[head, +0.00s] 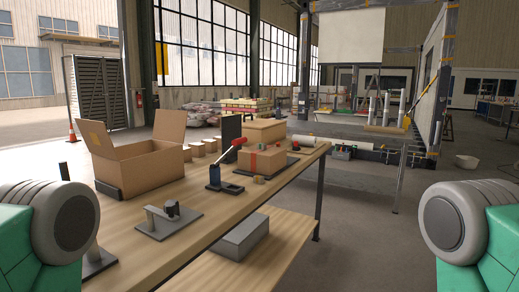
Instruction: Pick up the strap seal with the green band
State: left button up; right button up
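I cannot make out a strap seal with a green band in the head view; anything that small is too small to tell here. A brown carton (262,161) with a red strap round it sits on the wooden workbench (190,250). A tool with a red lever handle (229,151) and blue body stands in front of it. A small brown round piece (259,179) is beside the carton. Both of my grippers are out of view; only green and grey parts of my arms show at the lower left and right edges.
An open carton (140,162) stands on the bench's left part, with several small brown pieces (197,149) behind it. A grey plate with a metal fixture (168,218) lies nearer. A grey box (240,237) sits on the lower shelf. Open floor lies right of the bench.

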aim_at(261, 146)
jog(key=i+l+u, duration=0.2)
jog(key=i+l, duration=1.3)
